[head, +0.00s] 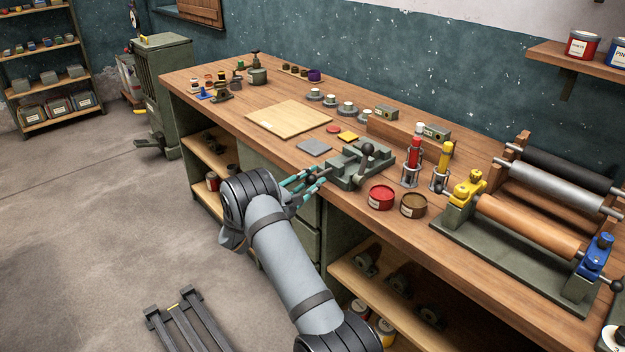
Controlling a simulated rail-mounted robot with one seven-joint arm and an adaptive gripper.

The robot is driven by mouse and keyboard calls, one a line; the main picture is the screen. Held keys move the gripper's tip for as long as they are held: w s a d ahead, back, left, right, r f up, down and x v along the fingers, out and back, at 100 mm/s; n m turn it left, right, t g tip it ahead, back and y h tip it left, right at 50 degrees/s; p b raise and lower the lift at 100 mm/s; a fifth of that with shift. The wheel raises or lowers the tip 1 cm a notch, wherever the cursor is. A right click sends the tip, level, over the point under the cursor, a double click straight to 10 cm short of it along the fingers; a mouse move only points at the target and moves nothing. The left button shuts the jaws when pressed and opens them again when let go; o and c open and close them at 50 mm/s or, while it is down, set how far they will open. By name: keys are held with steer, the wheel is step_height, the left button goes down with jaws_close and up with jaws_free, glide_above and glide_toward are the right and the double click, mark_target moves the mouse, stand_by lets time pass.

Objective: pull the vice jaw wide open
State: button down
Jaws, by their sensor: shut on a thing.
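The grey-green vice (352,172) sits near the front edge of the wooden bench, with a dark ball-ended lever (367,152) standing up from it. My gripper (312,180), with teal fingers, reaches in from the front left to the vice's near left end. The fingers hide most of that part, and how far the jaw stands open is too small to tell.
Red (381,197) and brown (413,205) tins stand right of the vice, with red and yellow tubes behind. A grey plate (314,147) and a pale board (288,118) lie to its left. A roller press (520,225) fills the right end.

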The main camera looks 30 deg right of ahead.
steer(key=v, duration=0.3)
steer(key=w+v, duration=0.1)
steer(key=v, duration=0.1)
steer(key=shift+s+a+r+b, duration=0.1)
steer(key=shift+a+b, duration=0.25)
steer(key=shift+a, duration=0.3)
steer(key=c, duration=1.4)
jaws_free()
steer(key=v, duration=1.2)
steer(key=shift+d, duration=0.15)
steer(key=x, duration=1.1)
steer(key=s+x, duration=0.1)
steer(key=x, duration=0.5)
steer(key=shift+w+d+p, duration=0.1)
steer(key=shift+d+p, duration=0.3)
